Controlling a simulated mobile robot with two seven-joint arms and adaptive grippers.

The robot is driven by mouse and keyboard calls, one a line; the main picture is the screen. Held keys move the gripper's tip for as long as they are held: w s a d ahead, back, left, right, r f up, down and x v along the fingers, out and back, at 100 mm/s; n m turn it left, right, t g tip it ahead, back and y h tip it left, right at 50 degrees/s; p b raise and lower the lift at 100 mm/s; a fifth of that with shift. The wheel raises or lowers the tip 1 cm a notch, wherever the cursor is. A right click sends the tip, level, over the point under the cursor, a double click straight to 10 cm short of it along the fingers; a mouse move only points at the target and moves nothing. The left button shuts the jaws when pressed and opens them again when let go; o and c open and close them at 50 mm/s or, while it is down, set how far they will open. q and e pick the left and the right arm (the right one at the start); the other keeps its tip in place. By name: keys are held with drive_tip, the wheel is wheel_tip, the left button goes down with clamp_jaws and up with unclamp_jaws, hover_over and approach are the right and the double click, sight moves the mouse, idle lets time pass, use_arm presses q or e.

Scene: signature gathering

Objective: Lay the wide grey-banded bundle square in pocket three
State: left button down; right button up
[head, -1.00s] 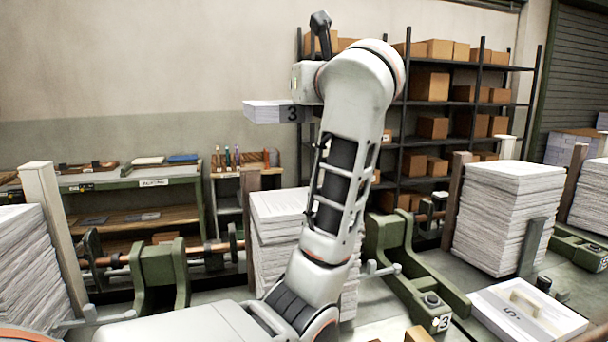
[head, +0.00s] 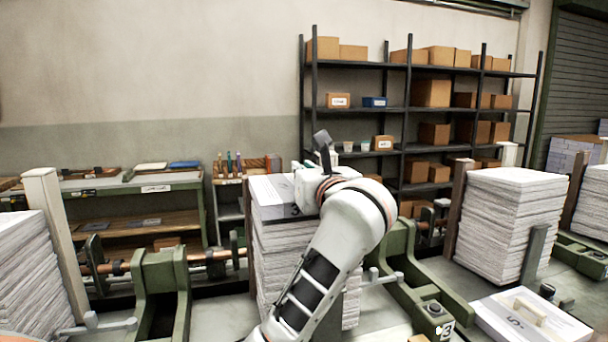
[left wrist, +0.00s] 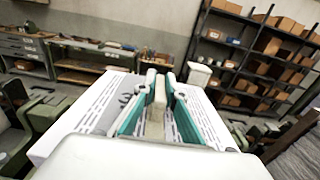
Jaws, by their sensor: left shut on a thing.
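The wide white bundle with a grey band marked 3 (head: 266,192) is at the top of the middle paper stack (head: 283,250) in the head view. It looks level; I cannot tell whether it touches the stack. My left gripper (head: 308,190) is over its right part, partly hidden behind my arm. In the left wrist view the teal-lined fingers (left wrist: 158,112) are shut on a beige upright handle (left wrist: 158,95) on the bundle (left wrist: 85,118). The pocket's green frame with a 3 label (head: 408,290) stands right of the stack. My right gripper is not in view.
Pale and brown posts (head: 50,220) stand by the stacks. Another stack (head: 508,225) and a bundle marked 5 with a handle (head: 530,322) are at the right. A shelf rack with boxes (head: 405,105) and a workbench (head: 135,185) stand behind.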

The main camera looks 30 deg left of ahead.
use_arm(q)
drive_tip(key=shift+f, duration=0.4)
drive_tip(key=shift+f, duration=0.1)
drive_tip(key=c, duration=2.1)
unclamp_jaws()
drive_tip(key=shift+f, duration=0.1)
